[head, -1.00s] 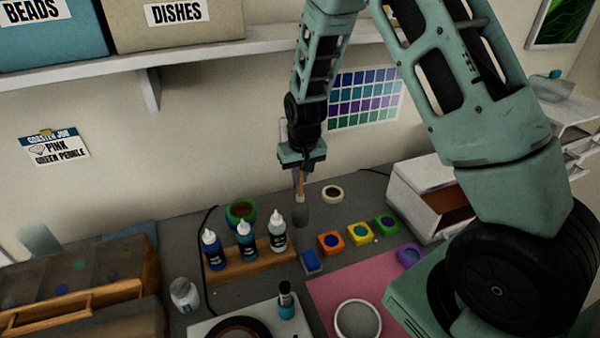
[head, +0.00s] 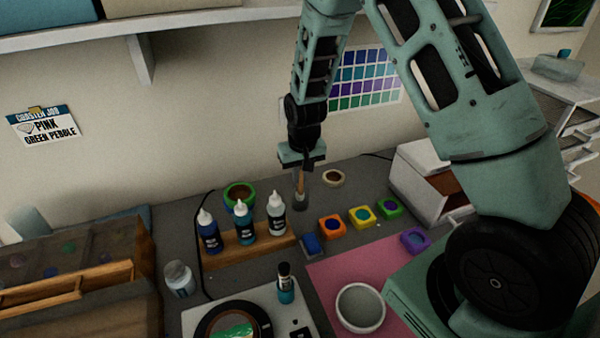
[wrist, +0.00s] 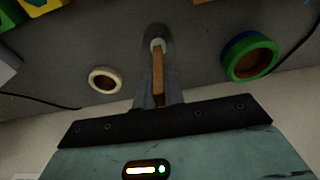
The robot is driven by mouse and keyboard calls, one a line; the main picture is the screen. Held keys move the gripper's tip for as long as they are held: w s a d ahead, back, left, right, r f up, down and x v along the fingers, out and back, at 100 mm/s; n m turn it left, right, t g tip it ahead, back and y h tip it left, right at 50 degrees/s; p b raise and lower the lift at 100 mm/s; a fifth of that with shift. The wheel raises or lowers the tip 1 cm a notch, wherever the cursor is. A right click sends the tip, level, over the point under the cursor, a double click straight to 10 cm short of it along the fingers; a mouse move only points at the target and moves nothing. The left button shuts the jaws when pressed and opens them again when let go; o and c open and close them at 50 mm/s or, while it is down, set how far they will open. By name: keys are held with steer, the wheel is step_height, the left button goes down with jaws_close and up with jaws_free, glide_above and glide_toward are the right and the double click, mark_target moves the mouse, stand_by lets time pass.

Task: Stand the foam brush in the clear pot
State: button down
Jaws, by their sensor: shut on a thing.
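The foam brush (head: 300,184) hangs upright below my gripper (head: 301,170), its wooden handle between the fingers. In the wrist view the handle (wrist: 158,85) runs away from the shut fingers (wrist: 159,100) to a pale collar. In the wrist view a dark grey round shape surrounds the collar.
A green-rimmed roll (head: 239,194) and a cream ring (head: 333,178) stand on either side. Bottles in a wooden rack (head: 240,245) are at front left. Small colored pots (head: 362,216) and a white drawer box (head: 425,180) are at right.

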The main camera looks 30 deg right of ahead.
steer(key=c, duration=1.4)
jaws_free()
steer(key=shift+r, duration=0.1)
step_height(320, 180, up, 17)
steer(key=s+b, duration=0.2)
steer(key=b, duration=0.1)
steer(key=shift+s+a, duration=0.25)
steer(key=shift+s, duration=0.05)
